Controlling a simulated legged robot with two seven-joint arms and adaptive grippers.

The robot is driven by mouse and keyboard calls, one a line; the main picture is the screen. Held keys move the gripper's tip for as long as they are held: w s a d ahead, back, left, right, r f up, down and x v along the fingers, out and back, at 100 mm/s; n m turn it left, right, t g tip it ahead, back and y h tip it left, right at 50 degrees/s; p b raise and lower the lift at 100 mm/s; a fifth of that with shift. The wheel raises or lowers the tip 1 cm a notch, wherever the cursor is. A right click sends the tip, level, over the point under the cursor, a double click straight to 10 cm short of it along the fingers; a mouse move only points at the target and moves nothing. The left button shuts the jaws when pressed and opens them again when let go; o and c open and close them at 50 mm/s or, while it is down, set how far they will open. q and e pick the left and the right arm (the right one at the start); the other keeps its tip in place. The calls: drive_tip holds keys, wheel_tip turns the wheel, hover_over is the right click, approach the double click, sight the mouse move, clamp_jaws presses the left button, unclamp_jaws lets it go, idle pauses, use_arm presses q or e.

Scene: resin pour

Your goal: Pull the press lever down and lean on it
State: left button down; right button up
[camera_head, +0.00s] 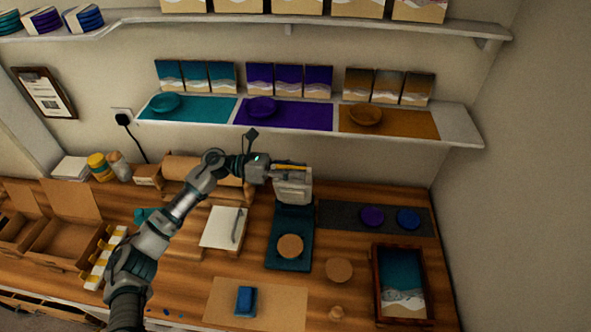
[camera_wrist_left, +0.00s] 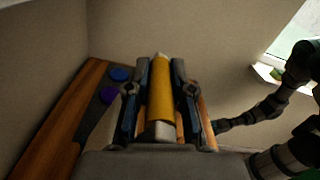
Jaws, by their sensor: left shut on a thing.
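The press has a light grey head (camera_head: 293,188) on a dark teal base (camera_head: 290,221), with its yellow lever (camera_head: 290,166) near the top of the head. A round tan disc (camera_head: 290,246) lies on the base, below and in front of the head. My left gripper (camera_head: 274,171) is shut on the lever. In the left wrist view the yellow lever (camera_wrist_left: 160,95) runs between the two dark fingers of the left gripper (camera_wrist_left: 159,78). The lever looks roughly level in the head view. My right gripper cannot be made out in either view.
A dark mat (camera_head: 335,215) with purple and blue discs lies right of the press. A framed tray (camera_head: 376,290) stands at the front right. A white pad (camera_head: 222,228) lies left of the press. A shelf (camera_head: 460,135) hangs above; open boxes (camera_head: 70,238) are at left.

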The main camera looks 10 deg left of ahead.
use_arm(q)
drive_tip(key=shift+f, duration=0.15)
drive_tip(key=shift+s+f, duration=0.15)
drive_tip(key=shift+s, duration=0.1)
drive_tip(key=s+f+m+b, duration=0.1)
drive_tip(key=s+f+b, duration=0.5)
drive_tip(key=s+f, duration=0.4)
drive_tip(key=shift+s+b, duration=0.4)
drive_tip(key=shift+s, duration=0.95)
use_arm(e)
wheel_tip(320, 180, up, 18)
drive_tip(key=w+t, duration=0.1)
drive_tip(key=w, duration=0.1)
drive_tip(key=shift+w+a+f, duration=0.15)
use_arm(q)
drive_tip(key=shift+a, duration=0.1)
drive_tip(key=c, duration=1)
unclamp_jaws()
drive_tip(key=shift+w, duration=0.15)
use_arm(e)
drive_tip(key=shift+w+f, duration=0.1)
drive_tip(key=shift+w, duration=0.15)
